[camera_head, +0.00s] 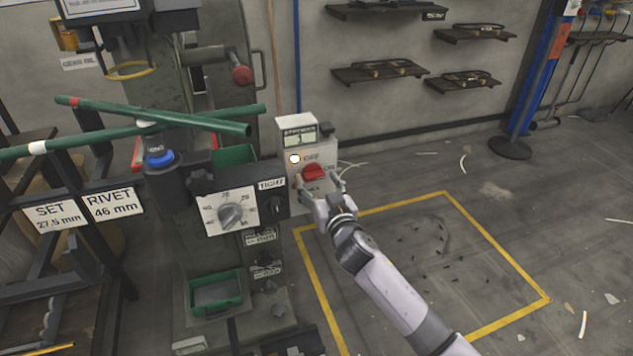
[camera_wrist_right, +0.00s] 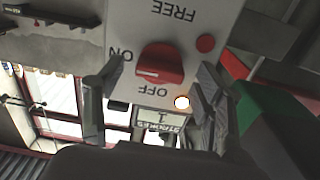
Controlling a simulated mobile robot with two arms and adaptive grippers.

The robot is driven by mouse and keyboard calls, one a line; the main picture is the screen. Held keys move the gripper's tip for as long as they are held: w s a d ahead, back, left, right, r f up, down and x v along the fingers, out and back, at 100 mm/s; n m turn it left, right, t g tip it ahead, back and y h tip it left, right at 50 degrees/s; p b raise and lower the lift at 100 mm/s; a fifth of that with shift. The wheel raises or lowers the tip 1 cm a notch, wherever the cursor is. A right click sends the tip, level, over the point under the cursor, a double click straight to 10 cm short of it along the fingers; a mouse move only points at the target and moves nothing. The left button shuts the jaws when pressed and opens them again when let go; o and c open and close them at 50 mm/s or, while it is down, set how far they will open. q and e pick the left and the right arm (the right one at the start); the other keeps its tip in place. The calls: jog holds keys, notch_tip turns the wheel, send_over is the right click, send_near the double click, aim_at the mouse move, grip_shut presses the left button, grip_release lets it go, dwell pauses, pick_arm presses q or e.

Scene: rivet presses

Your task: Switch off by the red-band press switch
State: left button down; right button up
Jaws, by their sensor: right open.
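A pale switch box (camera_head: 301,150) stands on the press's right side in the head view, with a red rotary knob (camera_head: 313,172) on its face. The knob (camera_wrist_right: 160,65) shows upside down in the wrist view, among the labels OFF, ON and FREE. I cannot tell firmly which label it points at. A white lamp (camera_head: 295,158) glows beside OFF; it also shows in the wrist view (camera_wrist_right: 182,102). My right gripper (camera_head: 321,189) is open at the box, its fingers (camera_wrist_right: 151,98) on either side of the knob; contact cannot be told. My left gripper is out of view.
The press carries a grey dial (camera_head: 231,215) left of the switch. Green rods (camera_head: 150,114), one with a red band, cross in front of it. A green bin (camera_head: 215,294) sits low. Yellow-marked floor (camera_head: 430,250) to the right is free of large objects.

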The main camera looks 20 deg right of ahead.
jog(key=shift+w, duration=0.6)
jog(key=shift+c, duration=0.5)
jog(key=c, duration=1.1)
